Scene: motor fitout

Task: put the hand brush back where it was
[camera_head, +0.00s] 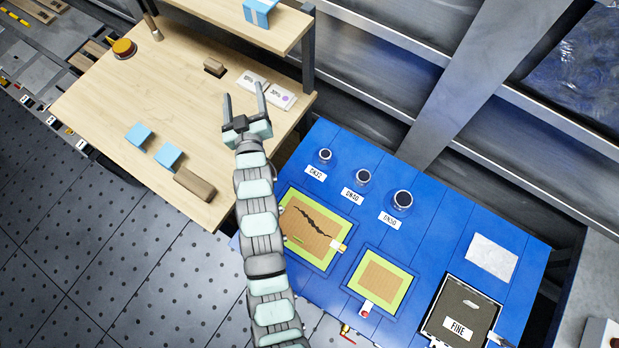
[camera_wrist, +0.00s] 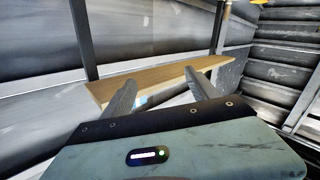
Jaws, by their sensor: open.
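A long brown block (camera_head: 195,185), which looks like the hand brush, lies at the front edge of the wooden table (camera_head: 175,110). I cannot make out its bristles. A smaller brown block (camera_head: 214,67) lies further back on the table, and I cannot tell exactly what it is. My gripper (camera_head: 243,92) is open and empty above the right part of the table, apart from both blocks. In the wrist view, the spread fingers (camera_wrist: 160,77) point toward the wooden shelf (camera_wrist: 160,78), with nothing between them. No brush shows in that view.
Two light blue blocks (camera_head: 154,145) lie on the table, left of the long block. A white label plate (camera_head: 267,90) lies just beyond my fingers. A raised shelf (camera_head: 240,22) and its dark post (camera_head: 308,55) stand behind. A blue bench (camera_head: 440,225) with fittings is right.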

